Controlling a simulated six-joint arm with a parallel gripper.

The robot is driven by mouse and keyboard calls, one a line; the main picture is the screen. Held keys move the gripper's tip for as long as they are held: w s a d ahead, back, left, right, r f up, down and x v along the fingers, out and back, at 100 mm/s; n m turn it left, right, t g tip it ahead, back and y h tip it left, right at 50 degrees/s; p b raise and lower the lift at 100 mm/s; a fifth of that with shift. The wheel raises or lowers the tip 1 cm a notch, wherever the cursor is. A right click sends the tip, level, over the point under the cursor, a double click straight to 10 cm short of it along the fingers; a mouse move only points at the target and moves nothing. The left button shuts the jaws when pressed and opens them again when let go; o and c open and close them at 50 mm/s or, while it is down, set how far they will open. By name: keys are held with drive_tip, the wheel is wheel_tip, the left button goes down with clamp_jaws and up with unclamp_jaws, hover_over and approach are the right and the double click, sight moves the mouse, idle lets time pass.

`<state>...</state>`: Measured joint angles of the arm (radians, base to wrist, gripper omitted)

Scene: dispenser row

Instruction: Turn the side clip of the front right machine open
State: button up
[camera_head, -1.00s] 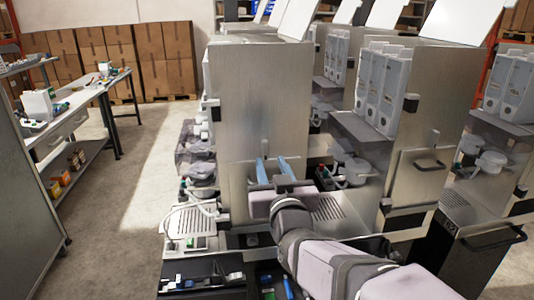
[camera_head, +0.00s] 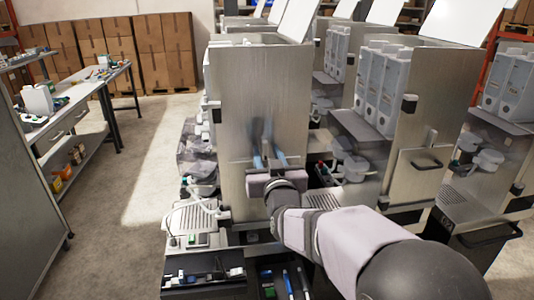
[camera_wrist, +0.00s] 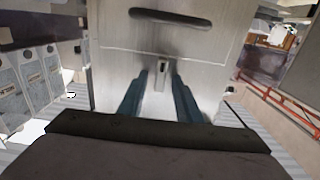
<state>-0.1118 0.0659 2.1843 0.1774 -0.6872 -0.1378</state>
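The front machine with a tall bare metal side panel (camera_head: 235,110) stands at the middle of the head view. In the wrist view the same panel (camera_wrist: 115,60) fills the middle, with a dark slot-like handle (camera_wrist: 170,18) near the top. The small grey side clip (camera_wrist: 162,70) shows upright between my fingertips. My gripper (camera_head: 268,153) is in front of the panel, its two blue fingers apart. In the wrist view my gripper (camera_wrist: 161,88) is open, one finger on each side of the clip. Contact cannot be told. The clip is not clear in the head view.
A second machine (camera_head: 415,115) stands to the right, with its own clip (camera_head: 432,137) and handle (camera_head: 428,163). A workbench (camera_head: 85,100) is at the left, cardboard boxes (camera_head: 150,50) behind. The floor (camera_head: 145,150) between is clear.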

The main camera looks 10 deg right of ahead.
clamp_jaws()
drive_tip(key=shift+f+m+b, duration=0.1)
drive_tip(key=shift+m+b, duration=0.2)
drive_tip(key=shift+b, duration=0.25)
drive_tip(key=m+b, duration=0.2)
drive_tip(key=b, duration=0.1)
drive_tip(key=shift+a+f+b, duration=0.15)
drive_tip(key=shift+f+b, duration=0.05)
drive_tip(key=shift+b, duration=0.2)
drive_tip(key=m+b, duration=0.5)
drive_tip(key=shift+a+r, duration=0.15)
drive_tip(key=shift+a, duration=0.05)
drive_tip(key=m+b, duration=0.2)
drive_tip(key=m, duration=0.1)
drive_tip(key=m+b, duration=0.2)
drive_tip(key=shift+a+r, duration=0.15)
drive_tip(key=shift+r, duration=0.15)
drive_tip(key=shift+r+m+b, duration=0.2)
drive_tip(key=shift+m+b, duration=0.2)
drive_tip(key=shift+m, duration=0.95)
drive_tip(key=shift+r+m+b, duration=0.15)
drive_tip(key=shift+m+b, duration=0.25)
drive_tip(key=shift+m, duration=0.95)
